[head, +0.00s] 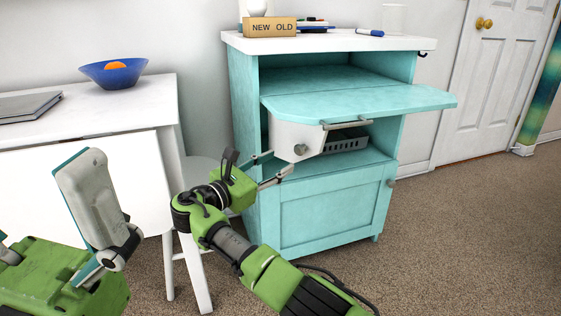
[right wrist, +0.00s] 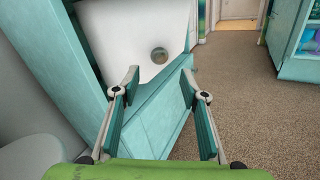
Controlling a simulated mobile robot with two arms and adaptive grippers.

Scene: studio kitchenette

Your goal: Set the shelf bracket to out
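The turquoise cabinet (head: 335,215) stands right of centre, with a turquoise shelf board (head: 360,101) jutting out of its upper opening. A grey bar (head: 347,124) shows under the board's front edge; I cannot tell for sure whether it is the shelf bracket. Below the board is a white box-like part (head: 290,135) with a round metal knob (head: 300,149). My right gripper (head: 275,166) is open and empty, close to the white part's lower left. In the right wrist view the open fingers (right wrist: 160,82) point toward the knob (right wrist: 159,55), with nothing between them.
A grey basket (head: 346,141) sits inside the cabinet. A white desk (head: 110,105) and a stool (head: 195,240) are at left. Carpet is clear at right.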

